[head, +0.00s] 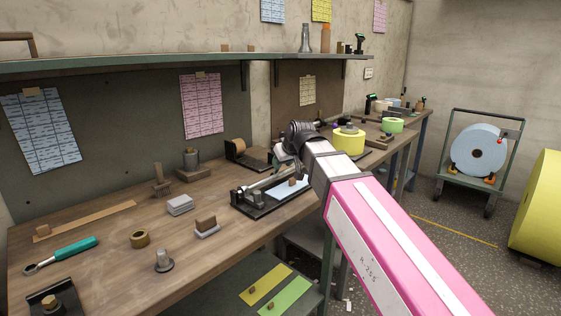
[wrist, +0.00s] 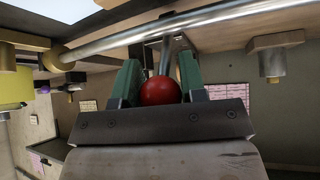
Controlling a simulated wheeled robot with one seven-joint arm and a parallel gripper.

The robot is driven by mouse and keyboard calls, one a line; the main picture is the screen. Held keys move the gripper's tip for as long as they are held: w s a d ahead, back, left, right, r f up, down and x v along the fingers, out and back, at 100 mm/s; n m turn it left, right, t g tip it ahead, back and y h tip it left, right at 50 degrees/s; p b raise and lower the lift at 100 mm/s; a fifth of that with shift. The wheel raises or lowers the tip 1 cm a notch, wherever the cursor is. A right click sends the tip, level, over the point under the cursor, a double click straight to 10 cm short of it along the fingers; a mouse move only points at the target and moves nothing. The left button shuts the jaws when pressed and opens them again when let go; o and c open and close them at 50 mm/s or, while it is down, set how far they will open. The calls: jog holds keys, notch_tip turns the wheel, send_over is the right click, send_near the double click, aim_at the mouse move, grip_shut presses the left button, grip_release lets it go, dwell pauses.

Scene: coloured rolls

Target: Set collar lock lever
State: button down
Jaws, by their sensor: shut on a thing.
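My gripper (wrist: 160,78) has its two green fingers on either side of a red ball knob (wrist: 160,91) in the wrist view and is shut on it. A short metal lever (wrist: 167,52) runs from behind the knob toward a long silver shaft (wrist: 225,17). A tan ring-like part (wrist: 63,58) sits at the shaft's left end; I cannot tell whether it is the collar. In the head view, the shaft (head: 262,186) lies over a black tray (head: 241,208) on the bench.
A yellow roll (head: 348,142) stands behind my arm. A cart (head: 484,177) with a blue roll is at right.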

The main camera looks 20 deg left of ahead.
jog(key=shift+s+d+f, duration=0.1)
jog(key=shift+d+f, duration=0.05)
dwell(0.3)
jog(key=c, duration=0.7)
grip_release()
jog(key=v, duration=1.1)
